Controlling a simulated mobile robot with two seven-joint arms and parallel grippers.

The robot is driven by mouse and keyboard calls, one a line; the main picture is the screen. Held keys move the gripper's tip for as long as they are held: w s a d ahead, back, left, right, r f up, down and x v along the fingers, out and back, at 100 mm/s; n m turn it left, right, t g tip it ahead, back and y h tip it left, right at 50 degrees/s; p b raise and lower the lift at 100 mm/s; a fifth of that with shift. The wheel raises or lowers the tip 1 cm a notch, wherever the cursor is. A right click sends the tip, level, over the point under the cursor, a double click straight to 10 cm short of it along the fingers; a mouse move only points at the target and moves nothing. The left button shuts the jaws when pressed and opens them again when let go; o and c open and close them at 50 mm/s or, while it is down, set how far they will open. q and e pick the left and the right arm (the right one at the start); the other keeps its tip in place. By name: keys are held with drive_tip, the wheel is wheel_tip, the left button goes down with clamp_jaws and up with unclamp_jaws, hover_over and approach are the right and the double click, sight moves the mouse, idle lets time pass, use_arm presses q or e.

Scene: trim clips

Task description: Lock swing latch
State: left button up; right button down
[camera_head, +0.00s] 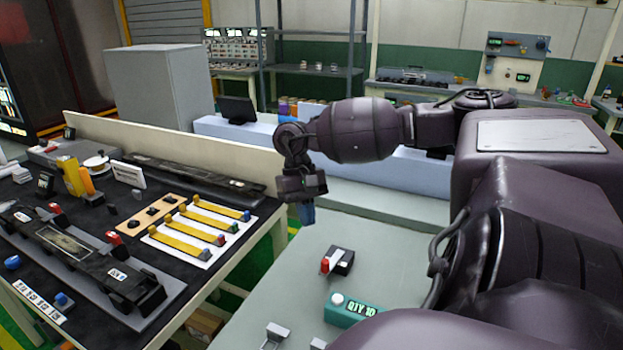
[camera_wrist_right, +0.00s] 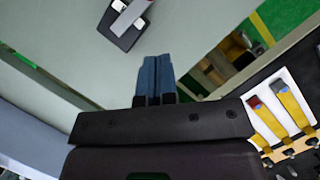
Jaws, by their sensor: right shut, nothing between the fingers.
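The swing latch, as I take it, is a small black block with a white lever and a red end (camera_head: 337,262). It sits on the light grey table (camera_head: 285,262). In the right wrist view its black base (camera_wrist_right: 122,22) and pale lever show at the top, partly cut off by the frame edge. My right gripper (camera_head: 307,214) hangs above the table's far left part, apart from the latch. Its blue fingertips (camera_wrist_right: 155,72) are together with nothing between them. My left gripper is out of view.
A teal box marked QTY 10 (camera_head: 352,310) stands near the latch. Small grey brackets (camera_head: 275,334) lie at the table's front. Left, across a gap, a dark bench (camera_head: 110,212) carries long black trim parts and a white board with yellow strips (camera_head: 193,232). The grey table around the latch is mostly clear.

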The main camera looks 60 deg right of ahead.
drive_tip(key=shift+v, duration=2.4)
